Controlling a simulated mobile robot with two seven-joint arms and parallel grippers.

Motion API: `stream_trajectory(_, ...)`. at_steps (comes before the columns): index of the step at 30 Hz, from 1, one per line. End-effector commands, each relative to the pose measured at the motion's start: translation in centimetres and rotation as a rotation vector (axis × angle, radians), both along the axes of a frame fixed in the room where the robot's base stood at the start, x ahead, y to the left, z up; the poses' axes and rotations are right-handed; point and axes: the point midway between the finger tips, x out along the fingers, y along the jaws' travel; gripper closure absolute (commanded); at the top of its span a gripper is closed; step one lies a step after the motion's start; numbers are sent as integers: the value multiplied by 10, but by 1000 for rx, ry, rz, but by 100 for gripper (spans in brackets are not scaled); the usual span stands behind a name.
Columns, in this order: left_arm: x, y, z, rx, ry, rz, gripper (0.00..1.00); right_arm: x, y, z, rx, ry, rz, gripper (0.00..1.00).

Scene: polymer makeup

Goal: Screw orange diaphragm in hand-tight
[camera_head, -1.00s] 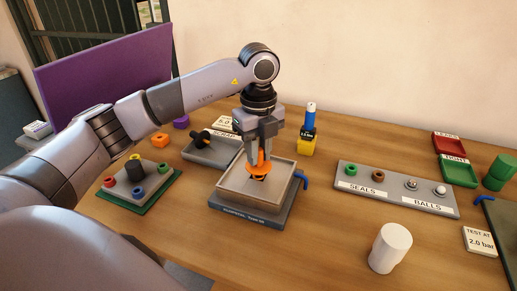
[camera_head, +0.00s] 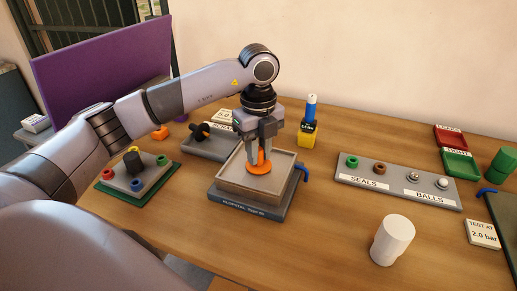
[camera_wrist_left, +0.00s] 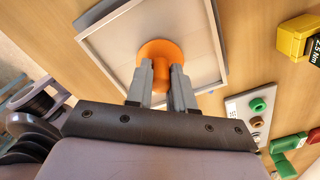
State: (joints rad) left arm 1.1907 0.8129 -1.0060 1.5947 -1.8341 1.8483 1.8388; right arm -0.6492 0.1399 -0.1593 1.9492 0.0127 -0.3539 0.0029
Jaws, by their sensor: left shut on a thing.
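The orange diaphragm (camera_head: 259,167) is a round disc with an upright orange stem. It sits low in the square tray-like fixture (camera_head: 284,181) on the grey base at the table's middle. My left gripper (camera_head: 259,160) points down and is shut on the diaphragm's stem. In the left wrist view the orange disc (camera_wrist_left: 160,49) lies beyond my left fingertips (camera_wrist_left: 161,75), with the stem between them. Whether the disc touches the fixture's floor, and any thread beneath it, is hidden. My right gripper is not in view.
A blue handle (camera_head: 301,172) sticks out at the fixture's right. Right of it stand the seals and balls rack (camera_head: 398,188) and a white cylinder (camera_head: 392,240). A yellow-based blue tool (camera_head: 308,135) stands behind. A scrap tray (camera_head: 212,146) and a board with coloured rings (camera_head: 137,178) are left.

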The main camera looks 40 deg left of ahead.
Motion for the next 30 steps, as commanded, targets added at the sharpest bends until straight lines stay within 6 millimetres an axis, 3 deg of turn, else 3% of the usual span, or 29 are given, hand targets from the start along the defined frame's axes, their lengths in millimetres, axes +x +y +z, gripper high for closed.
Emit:
stream_trajectory(1, 0, 0, -2, 1, 2, 0, 68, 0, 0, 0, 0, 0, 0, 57)
stream_trajectory(3, 0, 0, -2, 1, 3, 0, 48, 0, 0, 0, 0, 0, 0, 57)
stream_trajectory(14, 0, 0, 4, 0, 0, 0, 48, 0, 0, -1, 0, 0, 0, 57)
stream_trajectory(24, 0, 0, 56, 0, -1, 0, 48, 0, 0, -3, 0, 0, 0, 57)
stream_trajectory(30, 0, 0, 70, 1, 2, 0, 48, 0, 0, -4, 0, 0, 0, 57)
